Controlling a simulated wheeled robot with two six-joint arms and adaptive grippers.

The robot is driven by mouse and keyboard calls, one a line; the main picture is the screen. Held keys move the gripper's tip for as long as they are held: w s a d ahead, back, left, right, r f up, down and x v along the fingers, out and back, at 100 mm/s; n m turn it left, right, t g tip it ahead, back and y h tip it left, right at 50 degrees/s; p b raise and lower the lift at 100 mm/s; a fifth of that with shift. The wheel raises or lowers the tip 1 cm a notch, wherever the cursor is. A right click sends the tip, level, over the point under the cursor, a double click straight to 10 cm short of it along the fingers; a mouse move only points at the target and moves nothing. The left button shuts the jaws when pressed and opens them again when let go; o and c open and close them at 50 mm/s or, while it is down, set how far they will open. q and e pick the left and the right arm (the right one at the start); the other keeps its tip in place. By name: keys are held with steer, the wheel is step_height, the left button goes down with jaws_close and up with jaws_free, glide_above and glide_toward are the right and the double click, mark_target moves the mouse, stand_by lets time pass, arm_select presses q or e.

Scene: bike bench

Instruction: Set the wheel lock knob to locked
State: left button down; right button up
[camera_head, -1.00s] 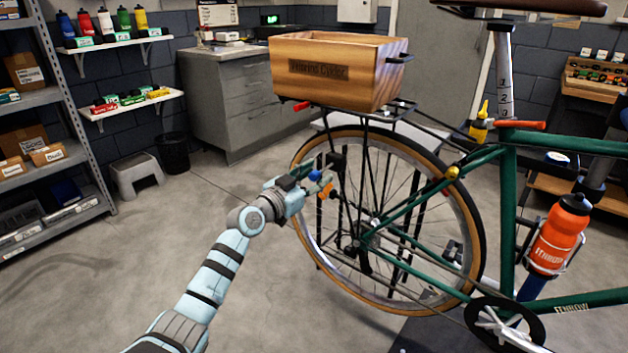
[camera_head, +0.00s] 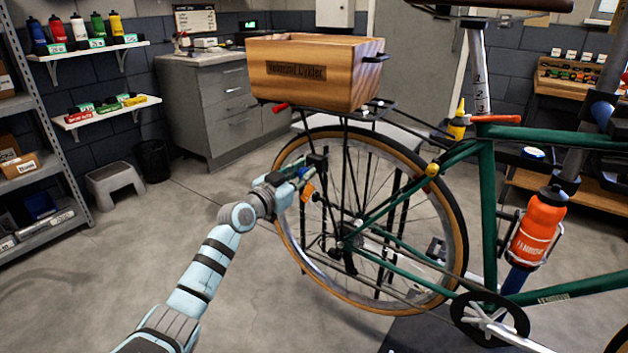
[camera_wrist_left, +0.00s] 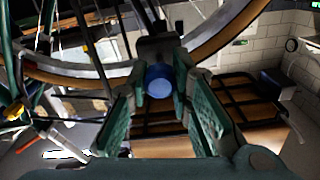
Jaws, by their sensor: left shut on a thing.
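The blue wheel lock knob (camera_wrist_left: 158,82) shows end-on in the left wrist view, between the two green-padded fingers of my left gripper (camera_wrist_left: 160,90). A dark bracket stands just beyond it. In the head view, my left gripper (camera_head: 304,176) is at the left edge of the bicycle's rear wheel (camera_head: 452,200), shut on the knob. The fingers cover most of the knob there, and its locked or unlocked position cannot be read. An orange tag (camera_head: 307,191) shows just below the fingertips. My right gripper is in neither view.
A wooden crate (camera_head: 345,90) sits on the rear rack above the wheel. The green frame (camera_head: 488,210) with an orange bottle (camera_head: 538,228) extends right. A grey step stool (camera_head: 115,182) and shelving (camera_head: 45,165) stand at left. The floor left of the wheel is clear.

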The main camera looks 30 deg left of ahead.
arm_select(q)
steer(key=shift+s, duration=0.1)
steer(key=c, duration=1.4)
jaws_free()
